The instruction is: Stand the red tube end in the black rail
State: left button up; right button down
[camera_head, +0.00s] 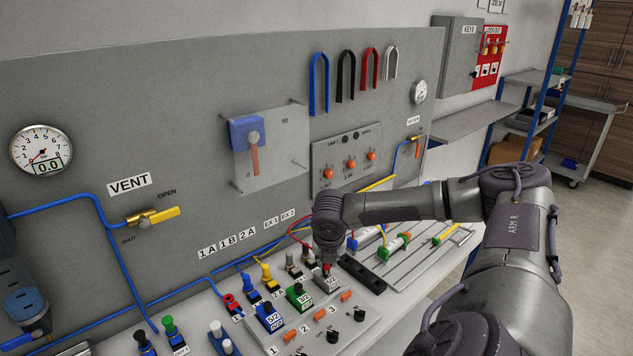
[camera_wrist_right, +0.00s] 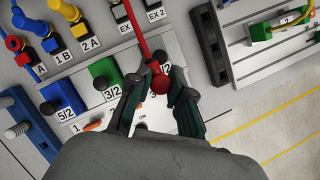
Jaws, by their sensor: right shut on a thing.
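The red tube end (camera_wrist_right: 160,80) sits between the fingers of my right gripper (camera_wrist_right: 158,98) in the right wrist view, with its red tube running up and away. My right gripper (camera_head: 327,262) is shut on it, above the valve panel and just left of the black rail in the head view. Only a bit of red (camera_head: 327,268) shows under the gripper there. The black rail (camera_head: 362,274) is a dark bar with holes; it also shows in the right wrist view (camera_wrist_right: 210,46), to the right of the gripper. The tube end is apart from the rail. My left gripper is not in view.
Valve blocks, blue (camera_head: 268,316) and green (camera_head: 299,296), stand left of the gripper. A row of coloured plugs in ports 1A to EX2 lies behind. Right of the rail is a grooved plate with a green cylinder (camera_head: 393,247). A tall grey panel (camera_head: 180,120) stands behind.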

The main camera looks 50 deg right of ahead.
jog(key=s+d+f+p, duration=0.2)
jog(key=s+d+p, duration=0.4)
jog(key=s+d, duration=0.3)
jog(key=shift+s+d+f+p, duration=0.2)
jog(key=shift+d+p, duration=0.15)
jog(key=shift+d, duration=0.8)
jog(key=shift+f, duration=0.1)
jog(key=shift+f+b, duration=0.55)
jog(key=shift+f, duration=1.55)
jog(key=shift+p, duration=0.6)
